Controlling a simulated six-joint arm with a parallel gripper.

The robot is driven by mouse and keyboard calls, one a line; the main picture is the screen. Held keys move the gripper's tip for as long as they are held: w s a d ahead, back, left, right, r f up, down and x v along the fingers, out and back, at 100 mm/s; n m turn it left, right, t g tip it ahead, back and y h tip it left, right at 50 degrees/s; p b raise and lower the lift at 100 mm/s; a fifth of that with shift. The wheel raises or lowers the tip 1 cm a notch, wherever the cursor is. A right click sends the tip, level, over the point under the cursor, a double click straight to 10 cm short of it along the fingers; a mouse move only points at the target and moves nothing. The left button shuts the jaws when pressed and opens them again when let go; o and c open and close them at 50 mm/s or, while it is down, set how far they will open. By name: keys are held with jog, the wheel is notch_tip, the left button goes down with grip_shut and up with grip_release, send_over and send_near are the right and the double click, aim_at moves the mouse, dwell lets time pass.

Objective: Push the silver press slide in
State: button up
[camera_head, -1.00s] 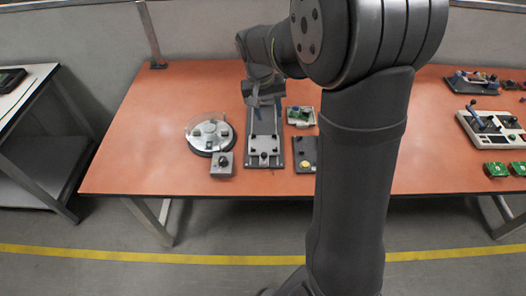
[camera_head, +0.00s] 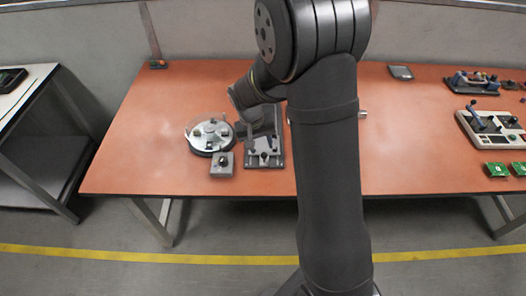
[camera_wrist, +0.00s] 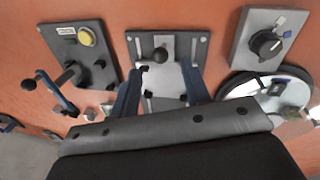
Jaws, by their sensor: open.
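The silver press slide (camera_head: 263,146) lies on a dark grey base plate (camera_head: 264,165) in the middle of the table, with a black knob at its near end. In the wrist view, the slide (camera_wrist: 170,76) and its black knob (camera_wrist: 160,55) show between and just beyond the fingers. My gripper (camera_wrist: 162,92) is open, with one dark blue finger to each side of the slide. I cannot tell whether the fingers touch it. In the head view, my wrist hides the far part of the press and the fingertips are hard to make out.
A round turntable (camera_head: 209,151) and a grey knob box (camera_head: 222,171) stand close to the left of the press. In the wrist view, a plate with a yellow button (camera_wrist: 101,48) and a blue lever (camera_wrist: 55,93) lie on the opposite side. The table's front left is clear.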

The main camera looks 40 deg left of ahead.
aim_at(264, 153)
jog(key=shift+w+d+f, duration=0.15)
jog(key=shift+w+f, duration=0.05)
jog(key=shift+f, duration=0.85)
jog(key=shift+w+d+f, duration=0.1)
jog(key=shift+w+f, duration=0.05)
jog(key=shift+f, duration=0.9)
jog(key=shift+c, duration=0.4)
grip_shut()
